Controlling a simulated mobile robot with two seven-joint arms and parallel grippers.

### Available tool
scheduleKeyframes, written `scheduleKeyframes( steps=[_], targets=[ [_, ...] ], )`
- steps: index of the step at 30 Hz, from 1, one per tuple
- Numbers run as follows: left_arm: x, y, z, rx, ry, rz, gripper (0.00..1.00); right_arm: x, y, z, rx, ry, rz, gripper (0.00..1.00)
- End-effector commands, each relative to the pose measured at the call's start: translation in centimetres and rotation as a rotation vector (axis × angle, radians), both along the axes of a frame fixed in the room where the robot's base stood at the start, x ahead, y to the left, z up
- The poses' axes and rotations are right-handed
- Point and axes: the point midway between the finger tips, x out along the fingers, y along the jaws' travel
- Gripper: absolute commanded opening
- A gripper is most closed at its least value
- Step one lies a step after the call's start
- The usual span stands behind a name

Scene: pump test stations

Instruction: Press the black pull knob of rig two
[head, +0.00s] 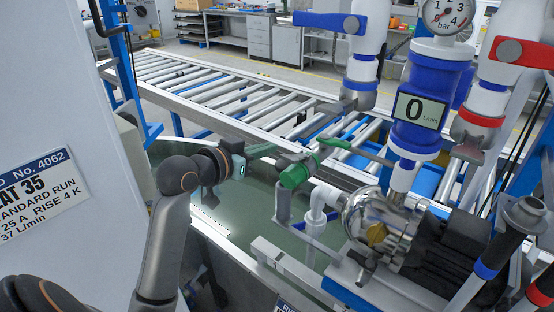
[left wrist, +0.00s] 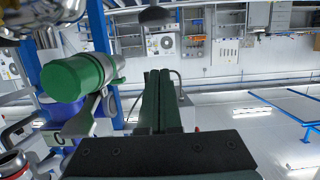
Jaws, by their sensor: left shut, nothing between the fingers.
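My left gripper (head: 268,148) reaches in from the left over the tank, its green fingers pointing right. In the left wrist view its fingers (left wrist: 160,102) lie together, shut and empty. A green cylindrical cap (head: 295,175) on the pump pipework is just right of the fingertips; it shows large at left in the left wrist view (left wrist: 72,78). A steel pump (head: 375,222) with a black motor (head: 450,245) stands right of it. I cannot pick out the black pull knob for certain in either view. A plate marked "RI…" (head: 285,306) is cut off at the bottom edge.
A blue flow meter (head: 412,105) reading 0 L/min and a pressure gauge (head: 447,14) stand above the pump. Red-handled (head: 523,52) and blue-handled (head: 330,22) valves flank them. A roller conveyor (head: 215,85) lies behind the tank. A pale panel (head: 50,110) fills the left side.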

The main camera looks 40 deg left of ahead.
Motion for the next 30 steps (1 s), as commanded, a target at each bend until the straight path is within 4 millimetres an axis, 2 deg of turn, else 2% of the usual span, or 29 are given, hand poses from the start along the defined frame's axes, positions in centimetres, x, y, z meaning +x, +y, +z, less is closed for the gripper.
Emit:
scheduleKeyframes(
  steps=[1, 6, 9, 15, 27, 30],
  targets=[
    [1.1, -0.1, -0.2, -0.005, -0.002, 0.0, 0.0, 0.0, 0.0, 0.0, 0.0, 0.0, 0.0, 0.8],
    [4.3, -0.4, -1.0, -0.003, 0.0, 0.0, 0.0, 0.0, -0.1, 0.0, -0.001, 0.0, -0.001, 0.8],
    [4.2, -0.4, -3.0, -0.004, 0.004, 0.0, 0.0, -0.1, -0.1, -0.4, -0.001, 0.001, -0.001, 0.8],
    [4.1, -0.3, -4.8, -0.002, 0.0, 0.0, 0.0, -0.2, 0.0, -0.8, -0.003, 0.013, 0.001, 0.8],
    [4.1, -0.3, -5.1, 0.0, 0.0, 0.001, 0.0, 0.1, 0.2, -0.4, 0.001, 0.003, 0.004, 0.8],
    [4.1, -0.3, -5.8, 0.0, 0.002, 0.001, 0.0, 0.1, 0.2, -0.7, 0.002, 0.001, 0.004, 0.8]
  ],
)
